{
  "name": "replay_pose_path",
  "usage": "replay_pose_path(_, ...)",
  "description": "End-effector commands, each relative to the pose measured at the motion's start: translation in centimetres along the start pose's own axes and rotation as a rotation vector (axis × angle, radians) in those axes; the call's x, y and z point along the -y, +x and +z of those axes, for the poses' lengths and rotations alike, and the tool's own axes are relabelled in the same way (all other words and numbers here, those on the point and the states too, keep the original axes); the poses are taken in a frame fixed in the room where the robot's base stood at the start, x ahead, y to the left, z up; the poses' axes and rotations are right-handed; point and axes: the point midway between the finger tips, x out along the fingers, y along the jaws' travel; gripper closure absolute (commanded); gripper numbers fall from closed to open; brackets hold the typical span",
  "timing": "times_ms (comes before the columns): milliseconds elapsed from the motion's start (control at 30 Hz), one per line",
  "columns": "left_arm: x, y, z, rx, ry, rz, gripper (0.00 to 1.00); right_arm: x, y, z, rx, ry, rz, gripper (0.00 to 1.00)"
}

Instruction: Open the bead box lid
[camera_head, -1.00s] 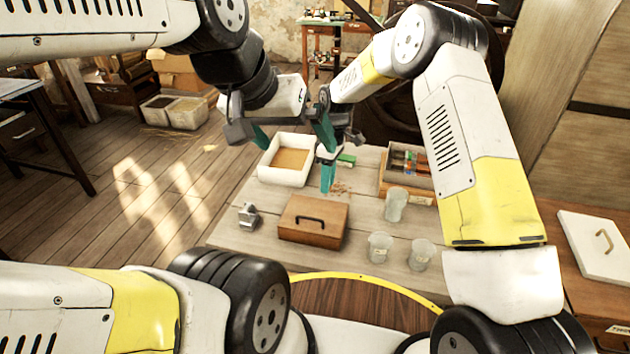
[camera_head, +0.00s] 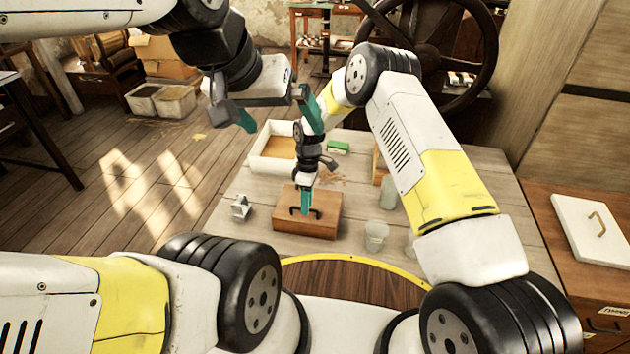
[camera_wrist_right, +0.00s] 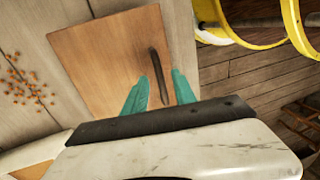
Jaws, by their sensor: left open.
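The bead box (camera_head: 325,222) is a brown wooden box on the table with its lid down. A dark bar handle stands on the lid, and in the right wrist view the handle (camera_wrist_right: 158,75) lies between my fingers. My right gripper (camera_head: 306,206) is low over the lid, fingers pointing down at the handle. In the right wrist view its teal fingers (camera_wrist_right: 160,92) are apart, one on each side of the handle, with gaps visible. My left gripper (camera_head: 279,116) is open and empty, raised above the white tray. The box's inside is hidden.
A white tray (camera_head: 258,162) and a green block (camera_head: 338,147) stand behind the box. Small orange beads (camera_wrist_right: 25,88) lie scattered beside it. A metal piece (camera_head: 240,207) is at left; clear cups (camera_head: 376,236) stand at right. A handwheel (camera_head: 490,50) is behind.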

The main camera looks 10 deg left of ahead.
Motion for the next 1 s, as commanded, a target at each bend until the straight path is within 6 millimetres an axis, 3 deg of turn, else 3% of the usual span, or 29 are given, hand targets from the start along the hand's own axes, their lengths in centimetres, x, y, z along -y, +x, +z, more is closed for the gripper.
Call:
replay_pose_path(167, 0.00, 0.00, 0.00, 0.000, 0.000, 0.000, 0.00, -0.01, -0.01, -0.01, 0.000, 0.000, 0.000, 0.67)
replay_pose_path(367, 0.00, 0.01, 0.00, 0.000, 0.000, 0.000, 0.00, 0.00, -0.03, -0.01, 0.000, 0.000, 0.000, 1.00)
replay_pose_path(1000, 0.00, 0.00, 0.00, 0.000, 0.000, 0.000, 0.00, -0.02, -0.07, 0.00, 0.000, 0.000, 0.001, 1.00)
